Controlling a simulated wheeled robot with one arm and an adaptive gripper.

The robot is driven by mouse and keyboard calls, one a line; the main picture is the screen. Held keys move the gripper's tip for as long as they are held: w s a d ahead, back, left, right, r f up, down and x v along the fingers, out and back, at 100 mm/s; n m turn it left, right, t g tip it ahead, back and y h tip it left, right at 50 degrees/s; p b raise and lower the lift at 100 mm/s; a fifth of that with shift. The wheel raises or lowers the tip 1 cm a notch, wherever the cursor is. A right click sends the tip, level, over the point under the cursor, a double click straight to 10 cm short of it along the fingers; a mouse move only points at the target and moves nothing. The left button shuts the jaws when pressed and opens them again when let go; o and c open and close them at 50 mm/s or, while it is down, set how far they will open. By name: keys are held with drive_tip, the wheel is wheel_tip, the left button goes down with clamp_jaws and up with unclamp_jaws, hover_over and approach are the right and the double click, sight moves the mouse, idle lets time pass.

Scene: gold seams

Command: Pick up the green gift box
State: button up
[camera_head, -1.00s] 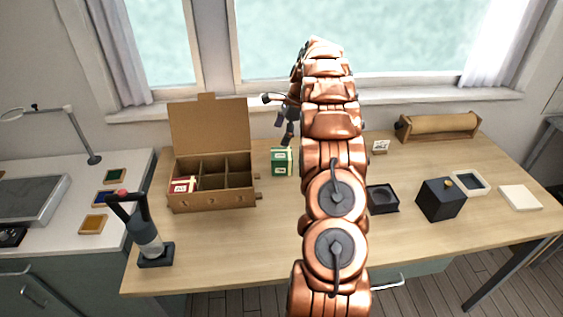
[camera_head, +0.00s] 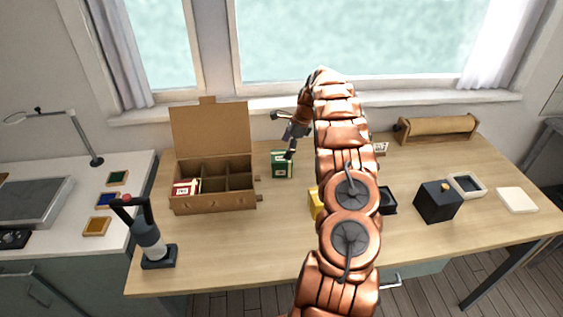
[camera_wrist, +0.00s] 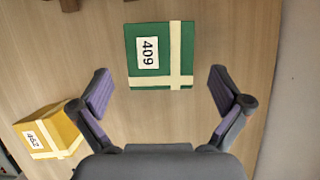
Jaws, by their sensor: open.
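The green gift box (camera_head: 282,164) stands on the wooden table, right of the cardboard carton, in the head view. In the wrist view the green gift box (camera_wrist: 160,56) has cream ribbon bands and a white label reading 409. It lies ahead of my gripper (camera_wrist: 160,92), roughly centred between the two fingers. The fingers are spread wide, apart from the box, and hold nothing. In the head view my gripper (camera_head: 290,152) hangs beside the green box's upper right; my arm hides part of the table.
A yellow gift box (camera_wrist: 50,132) labelled 452 lies left of my gripper; it is partly hidden behind my arm in the head view (camera_head: 315,203). The open carton (camera_head: 215,202) with compartments holds a red box (camera_head: 186,187). A black box (camera_head: 438,202) stands right.

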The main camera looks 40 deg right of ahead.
drive_tip(key=shift+p+x, duration=0.4)
drive_tip(key=shift+x, duration=0.9)
drive_tip(key=c, duration=1.7)
